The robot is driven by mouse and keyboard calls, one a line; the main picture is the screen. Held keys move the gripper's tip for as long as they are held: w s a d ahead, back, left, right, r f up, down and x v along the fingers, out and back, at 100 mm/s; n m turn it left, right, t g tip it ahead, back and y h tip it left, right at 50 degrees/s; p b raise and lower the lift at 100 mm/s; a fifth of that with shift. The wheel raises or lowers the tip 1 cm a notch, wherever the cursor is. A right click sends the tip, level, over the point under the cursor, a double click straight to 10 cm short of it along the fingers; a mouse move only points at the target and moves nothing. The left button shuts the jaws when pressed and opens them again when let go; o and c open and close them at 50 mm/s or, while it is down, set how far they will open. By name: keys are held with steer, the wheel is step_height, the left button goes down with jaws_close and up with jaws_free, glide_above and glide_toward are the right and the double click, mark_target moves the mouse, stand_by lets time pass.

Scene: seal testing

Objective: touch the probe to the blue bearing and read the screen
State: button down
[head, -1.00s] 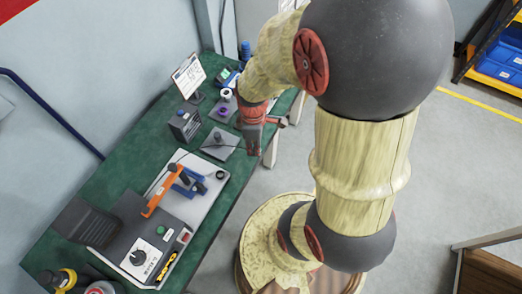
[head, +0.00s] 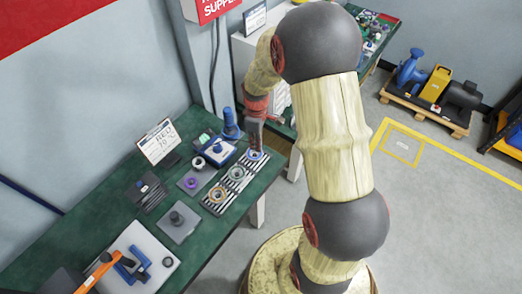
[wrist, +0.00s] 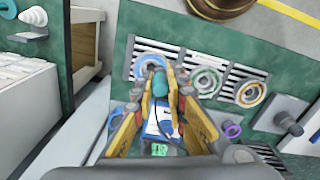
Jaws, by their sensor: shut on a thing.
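My gripper (head: 255,132) points down over the far end of a slotted metal rack (head: 208,208). In the wrist view my gripper (wrist: 160,90) is shut on a teal probe (wrist: 155,67) with a dark cable. The blue bearing (head: 256,155) lies on the rack under my fingers; the wrist view shows its blue ring (wrist: 146,59) partly behind the probe. I cannot tell if the probe tip touches it. A pale greenish bearing (head: 237,173) and a tan one (head: 219,195) lie beside it. The small green screen (wrist: 160,149) shows digits too small to read.
A purple ring (head: 190,183) sits on a grey plate left of the rack. A sign (head: 158,142) with "RED" and a temperature stands behind. A blue bottle-like item (head: 231,124) stands close to my gripper. The green bench (head: 100,225) has bare patches at left.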

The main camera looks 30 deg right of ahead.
steer(key=shift+w+d, duration=0.15)
steer(key=shift+w, duration=0.05)
steer(key=shift+a+f+b, duration=0.2)
steer(key=shift+f+b, duration=0.2)
steer(key=shift+f, duration=0.05)
steer(key=shift+f+b, duration=1.3)
steer(key=shift+f, duration=0.45)
steer(key=shift+f+b, duration=0.3)
steer(key=shift+f, duration=0.45)
stand_by(1.8)
steer(key=c, duration=1.7)
jaws_free()
steer(key=shift+s, duration=0.1)
steer(key=shift+r, duration=0.1)
steer(key=shift+r+p, duration=2.55)
steer(key=shift+r, duration=0.9)
